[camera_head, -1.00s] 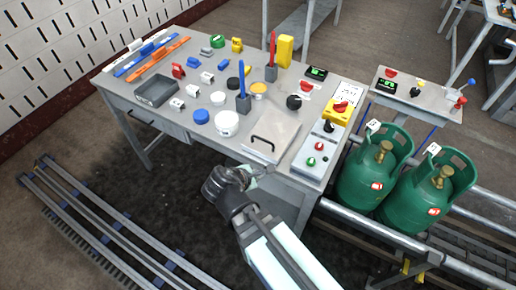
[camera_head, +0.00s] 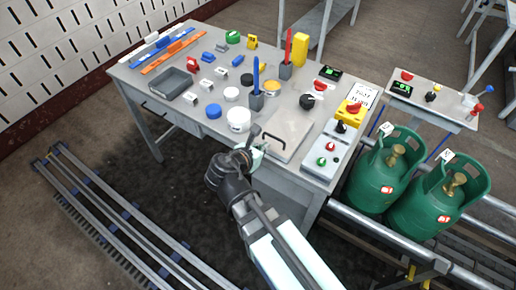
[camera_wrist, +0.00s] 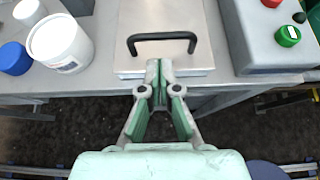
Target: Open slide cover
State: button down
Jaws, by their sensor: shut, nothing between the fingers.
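The slide cover (camera_head: 290,131) is a flat, light metal plate with a black bar handle (camera_head: 273,136), lying on the near edge of the grey table. In the wrist view, the cover (camera_wrist: 190,60) and its handle (camera_wrist: 162,38) are straight ahead of my gripper (camera_wrist: 159,64). The fingers are shut and empty, their tips at the cover's near edge in the picture, short of the handle. I cannot tell whether the tips touch the cover. In the head view, my gripper (camera_head: 254,156) is at the table's front edge, and its fingers are hard to make out.
Right of the cover is a grey control box (camera_head: 328,155) with red and green knobs. Left of it stand a white tub (camera_head: 238,119) and a blue lid (camera_head: 213,111). Green gas cylinders (camera_head: 372,180) stand at the right.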

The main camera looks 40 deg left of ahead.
jog(key=shift+x, duration=2.3)
jog(key=shift+r+p, duration=0.15)
jog(key=shift+p, duration=0.25)
